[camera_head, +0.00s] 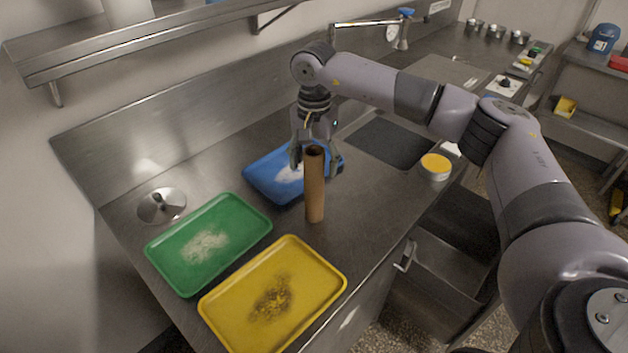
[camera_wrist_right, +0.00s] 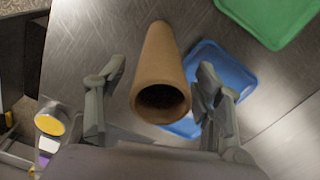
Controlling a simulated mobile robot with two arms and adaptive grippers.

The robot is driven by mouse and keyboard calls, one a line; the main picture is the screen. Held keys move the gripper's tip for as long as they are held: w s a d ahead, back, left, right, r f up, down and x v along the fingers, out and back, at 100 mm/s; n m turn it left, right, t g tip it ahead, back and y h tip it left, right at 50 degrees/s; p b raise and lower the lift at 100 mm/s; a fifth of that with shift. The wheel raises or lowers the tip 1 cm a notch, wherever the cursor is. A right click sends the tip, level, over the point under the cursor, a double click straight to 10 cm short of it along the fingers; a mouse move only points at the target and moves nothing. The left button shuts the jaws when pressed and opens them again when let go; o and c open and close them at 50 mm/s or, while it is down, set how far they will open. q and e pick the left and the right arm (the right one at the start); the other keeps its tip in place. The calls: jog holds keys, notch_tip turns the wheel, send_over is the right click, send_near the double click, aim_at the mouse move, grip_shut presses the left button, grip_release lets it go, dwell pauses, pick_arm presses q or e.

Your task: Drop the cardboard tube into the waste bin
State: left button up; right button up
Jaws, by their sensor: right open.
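The brown cardboard tube (camera_head: 314,190) stands upright on the steel counter, in front of the blue tray. My right gripper (camera_head: 316,160) is open around the tube's upper part. In the right wrist view the tube (camera_wrist_right: 162,70) shows its open top end between the two spread fingers of the gripper (camera_wrist_right: 160,95), with a gap on each side. My left gripper is not in view. I cannot pick out a waste bin for certain; an open steel compartment or drawer (camera_head: 436,290) shows below the counter's front edge.
A blue tray (camera_head: 262,187) lies behind the tube. A green tray (camera_head: 170,277) and a yellow tray (camera_head: 325,298) lie to the left and front. A steel lid (camera_head: 162,207) is at left. A yellow-topped tub (camera_head: 435,166) stands at right.

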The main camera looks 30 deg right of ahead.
jog(key=shift+f, duration=0.6)
jog(key=shift+c, duration=0.5)
jog(key=c, duration=1)
jog(key=shift+r, duration=0.1)
